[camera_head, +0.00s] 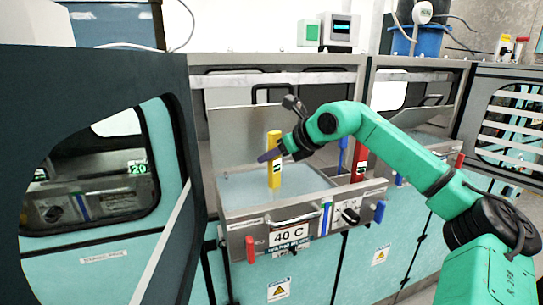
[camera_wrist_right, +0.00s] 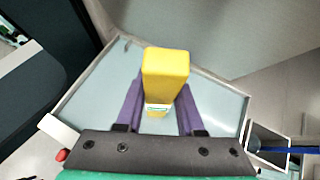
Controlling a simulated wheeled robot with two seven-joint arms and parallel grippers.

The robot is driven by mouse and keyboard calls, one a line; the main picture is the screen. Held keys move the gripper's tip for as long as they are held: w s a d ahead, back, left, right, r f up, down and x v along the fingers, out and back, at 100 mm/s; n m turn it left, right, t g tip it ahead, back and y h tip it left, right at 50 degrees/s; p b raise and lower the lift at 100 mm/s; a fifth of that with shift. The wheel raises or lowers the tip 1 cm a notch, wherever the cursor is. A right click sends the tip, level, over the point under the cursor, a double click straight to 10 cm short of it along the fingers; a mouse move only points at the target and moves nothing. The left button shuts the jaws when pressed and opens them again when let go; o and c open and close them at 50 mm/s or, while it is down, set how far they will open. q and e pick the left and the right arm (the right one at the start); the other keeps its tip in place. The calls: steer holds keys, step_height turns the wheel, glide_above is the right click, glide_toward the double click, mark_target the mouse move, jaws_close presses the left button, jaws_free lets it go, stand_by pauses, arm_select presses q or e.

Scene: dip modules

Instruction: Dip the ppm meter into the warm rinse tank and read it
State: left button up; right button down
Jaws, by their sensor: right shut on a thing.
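The yellow ppm meter (camera_head: 274,177) stands upright over the tank with the "40 C" label (camera_head: 289,236). My right gripper (camera_head: 268,155) is shut on it, with purple fingers on both sides. In the right wrist view the meter (camera_wrist_right: 166,75) is between the purple fingers of this gripper (camera_wrist_right: 162,98), and a small pale display shows below its top. The display is too small to read. The tank's pale liquid (camera_head: 238,187) lies behind and around the meter's lower end. I cannot tell whether the tip is under the surface. My left gripper is out of view.
A raised metal lid (camera_head: 235,135) stands behind the tank. A dark panel with a window (camera_head: 100,170) rises close on the left. A red upright object (camera_head: 361,160) and a blue one stand to the right. A second open basin (camera_head: 425,140) is farther right.

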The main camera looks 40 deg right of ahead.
step_height(320, 180, up, 12)
steer(key=p, duration=0.9)
steer(key=shift+p, duration=0.4)
steer(key=shift+r+p, duration=0.45)
steer(key=shift+r, duration=0.95)
steer(key=shift+f, duration=0.1)
